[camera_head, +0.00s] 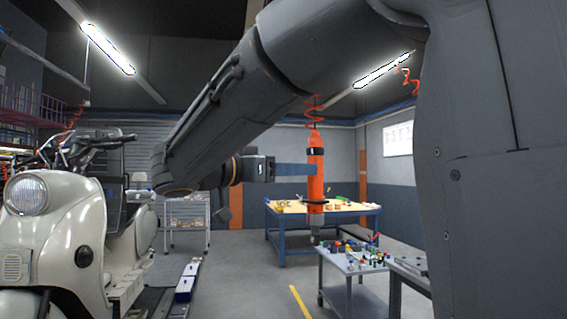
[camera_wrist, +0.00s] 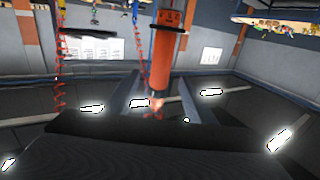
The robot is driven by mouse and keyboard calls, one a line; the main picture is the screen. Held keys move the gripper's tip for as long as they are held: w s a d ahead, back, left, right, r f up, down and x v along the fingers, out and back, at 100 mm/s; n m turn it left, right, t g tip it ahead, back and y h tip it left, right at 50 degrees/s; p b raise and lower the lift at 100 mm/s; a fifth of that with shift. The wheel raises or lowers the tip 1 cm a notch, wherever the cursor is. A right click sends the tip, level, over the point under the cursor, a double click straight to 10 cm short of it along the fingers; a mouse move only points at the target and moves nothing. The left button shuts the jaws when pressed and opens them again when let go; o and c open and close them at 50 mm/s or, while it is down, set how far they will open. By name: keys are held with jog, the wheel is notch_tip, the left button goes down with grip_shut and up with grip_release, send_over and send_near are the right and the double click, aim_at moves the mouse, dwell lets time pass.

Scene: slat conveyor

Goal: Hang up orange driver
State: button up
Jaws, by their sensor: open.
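The orange driver (camera_head: 316,185) is upright in the head view, with a dark band near its upper part and a grey tip pointing down. A red coiled cord (camera_head: 313,112) runs up from its top. My gripper (camera_head: 300,170) reaches in from the left at the driver's middle and is open. In the wrist view, which looks upside down, the driver (camera_wrist: 161,60) shows between the two fingers of my gripper (camera_wrist: 165,98). Whether either finger touches the driver is not clear.
A cream scooter (camera_head: 70,235) stands at the left. A blue-framed workbench (camera_head: 283,225) is behind the driver. A small grey cart (camera_head: 345,265) with several colourful items stands at the lower right. Open floor with a yellow line (camera_head: 299,302) lies between.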

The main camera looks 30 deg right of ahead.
aim_at(310, 201)
jog(key=shift+w+d+b, duration=0.2)
jog(key=shift+d+b, duration=0.3)
jog(key=shift+d, duration=0.35)
jog(key=shift+w+d+b, duration=0.15)
jog(key=shift+d+b, duration=0.3)
jog(key=shift+d, duration=0.45)
jog(key=shift+w+d+b, duration=0.2)
jog(key=shift+d+b, duration=0.3)
jog(key=shift+d, duration=0.35)
jog(key=c, duration=1.2)
jog(key=shift+s+a+r+p, duration=0.1)
jog(key=shift+s+a+p, duration=0.05)
jog(key=shift+a+p, duration=0.6)
jog(key=a, duration=0.4)
jog(key=s+a+b, duration=0.1)
jog(key=a, duration=0.1)
jog(key=shift+s+a+f, duration=0.1)
jog(key=shift+a+f, duration=0.15)
jog(key=shift+a, duration=0.1)
jog(key=shift+c, duration=0.3)
jog(key=shift+s+a+r+b, duration=0.1)
jog(key=shift+s+a+b, duration=0.1)
jog(key=shift+a, duration=0.25)
jog(key=shift+s+a+r+b, duration=0.1)
jog(key=shift+a+b, duration=0.1)
jog(key=shift+a, duration=0.2)
jog(key=shift+d, duration=0.1)
